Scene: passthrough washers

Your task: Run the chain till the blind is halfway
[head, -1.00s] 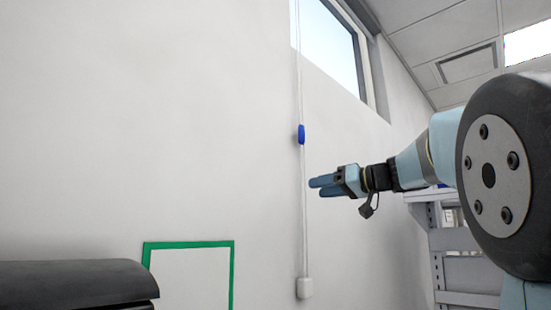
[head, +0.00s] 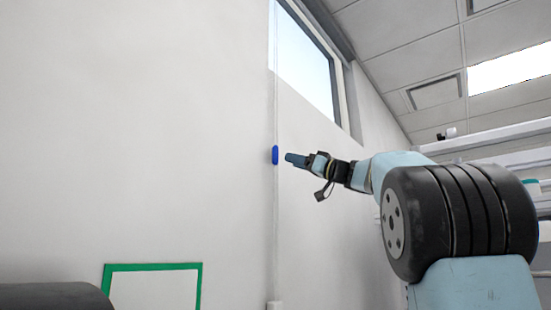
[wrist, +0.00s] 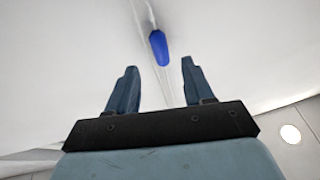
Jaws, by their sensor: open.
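The chain (head: 276,215) hangs as a thin pale loop down the wall beside the window. A blue piece (head: 275,155) sits on the chain at about the height of my gripper. My gripper (head: 289,160) is just right of the blue piece, open and apart from it. In the wrist view the blue piece (wrist: 159,48) lies beyond the fingertips, between their lines, and the chain (wrist: 138,22) runs up past it. My gripper (wrist: 159,68) shows both fingers spread with nothing between them. The blind itself cannot be made out; the window (head: 308,62) shows clear sky.
A pale fitting (head: 274,305) holds the chain's lower end at the wall. A green frame (head: 152,267) is on the wall at lower left. Shelving (head: 500,145) stands at the right behind my arm.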

